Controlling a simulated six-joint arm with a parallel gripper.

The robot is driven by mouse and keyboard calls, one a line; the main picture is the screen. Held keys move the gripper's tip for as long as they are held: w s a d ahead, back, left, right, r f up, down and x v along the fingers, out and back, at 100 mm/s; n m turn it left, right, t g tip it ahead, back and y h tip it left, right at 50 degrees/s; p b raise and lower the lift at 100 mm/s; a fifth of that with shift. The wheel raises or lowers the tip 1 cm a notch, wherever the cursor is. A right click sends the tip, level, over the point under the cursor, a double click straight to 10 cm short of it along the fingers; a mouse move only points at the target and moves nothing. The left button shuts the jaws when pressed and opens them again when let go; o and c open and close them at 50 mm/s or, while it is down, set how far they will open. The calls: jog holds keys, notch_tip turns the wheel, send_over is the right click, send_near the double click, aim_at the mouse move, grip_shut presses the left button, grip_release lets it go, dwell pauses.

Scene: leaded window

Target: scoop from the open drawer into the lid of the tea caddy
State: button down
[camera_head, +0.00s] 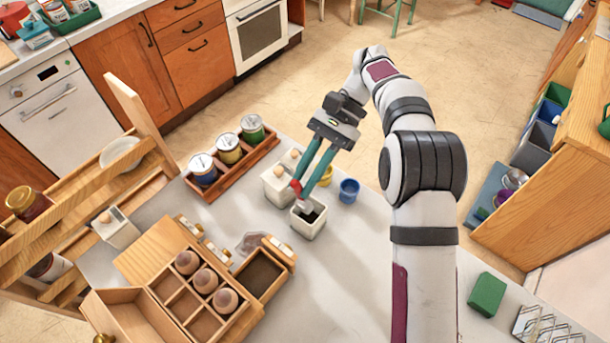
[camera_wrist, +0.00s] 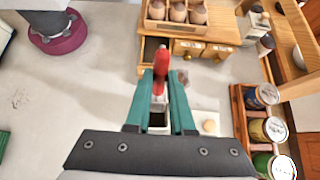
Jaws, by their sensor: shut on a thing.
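My gripper (camera_head: 298,186) is shut on the red handle (camera_wrist: 160,70) of a scoop, which is held upright between the teal fingers. The scoop's pale head (camera_head: 305,206) is at the mouth of a small white open-topped box (camera_head: 309,226) with something dark inside. I cannot tell whether it touches the box. The box also shows in the wrist view (camera_wrist: 157,129). The open drawer (camera_head: 262,273), with dark brown contents, sticks out of a wooden chest to the left of the gripper. I cannot tell which piece is the tea caddy's lid.
White lidded boxes with wooden knobs (camera_head: 277,186) stand close behind the open box. Blue (camera_head: 349,190) and yellow cups are to its right. A wooden rack (camera_head: 232,172) holds several tins. Round brown things (camera_head: 225,300) sit in the chest's compartments.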

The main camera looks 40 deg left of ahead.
jog(key=shift+r, duration=2.5)
